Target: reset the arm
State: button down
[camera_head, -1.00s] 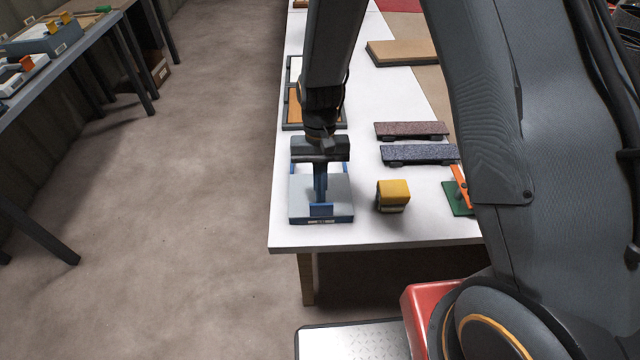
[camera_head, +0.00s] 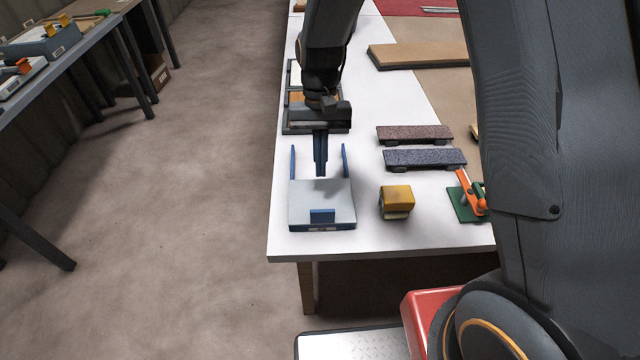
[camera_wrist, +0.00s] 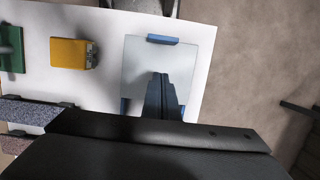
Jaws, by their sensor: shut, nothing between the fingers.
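My gripper (camera_head: 320,168) points down above the white table (camera_head: 400,226), over the back part of a grey flat fixture (camera_head: 305,205) with blue posts and a blue front stop. Its fingers are together with nothing between them. In the wrist view the shut fingers (camera_wrist: 163,80) show against the grey plate of the fixture (camera_wrist: 140,58). From these views I cannot tell the exact height of the fingertips above the plate.
A yellow block (camera_head: 396,197) stands right of the fixture. Farther right is a green base with an orange lever (camera_head: 470,196). Two dark speckled blocks, one bluish (camera_head: 425,158) and one reddish (camera_head: 414,133), lie behind. Framed trays (camera_head: 299,118) stand behind my gripper. Open floor lies left.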

jog(key=shift+b+v, duration=0.35)
jog(key=shift+v, duration=1.65)
